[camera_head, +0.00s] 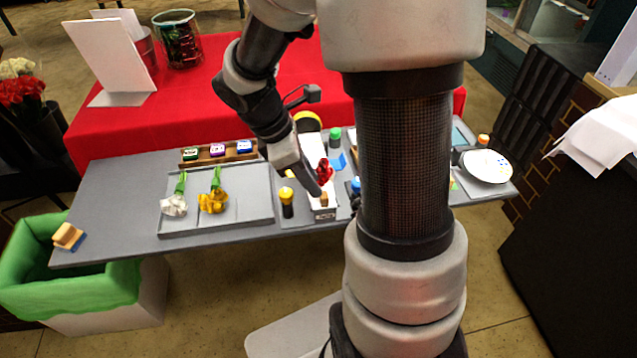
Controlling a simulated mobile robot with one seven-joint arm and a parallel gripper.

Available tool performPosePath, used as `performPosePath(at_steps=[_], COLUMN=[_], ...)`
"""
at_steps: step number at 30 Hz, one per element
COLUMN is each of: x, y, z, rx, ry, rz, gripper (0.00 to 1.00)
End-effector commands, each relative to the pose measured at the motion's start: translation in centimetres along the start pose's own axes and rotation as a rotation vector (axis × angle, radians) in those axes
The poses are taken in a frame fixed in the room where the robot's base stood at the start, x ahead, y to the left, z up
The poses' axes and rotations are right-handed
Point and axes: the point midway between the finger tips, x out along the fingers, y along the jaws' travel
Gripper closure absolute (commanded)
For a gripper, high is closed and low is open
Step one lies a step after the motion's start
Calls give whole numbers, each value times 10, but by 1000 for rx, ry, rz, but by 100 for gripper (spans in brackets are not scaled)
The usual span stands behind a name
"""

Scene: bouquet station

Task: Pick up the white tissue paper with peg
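My gripper (309,184) reaches down from the upper left over the right-middle of the grey table (110,200). Its dark fingers are small and seen from the side, so whether they are open or shut is unclear. A white strip (321,148), possibly the white tissue paper, lies behind and beside the gripper, partly hidden by it. A red flower (324,171) is just right of the gripper.
A grey tray (240,218) holds a white flower (174,206) and a yellow flower (213,201). A yellow-topped dark bottle (287,203) stands left of the gripper. A blue-topped bottle (356,186) is to the right. My arm hides part of the table.

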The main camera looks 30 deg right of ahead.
Motion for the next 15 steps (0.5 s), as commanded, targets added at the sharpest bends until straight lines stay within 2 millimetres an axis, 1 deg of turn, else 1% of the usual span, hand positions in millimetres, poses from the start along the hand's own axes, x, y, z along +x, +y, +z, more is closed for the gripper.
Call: performPosePath(at_steps=[4,10,12,15], x=[15,46,50,51], y=[-1,-1,-1,0], z=[-1,-1,-1,-1], rx=[0,-1,0,0], ry=[1,0,1,1], rz=[-4,-4,-2,0], gripper=[77,77,77,77])
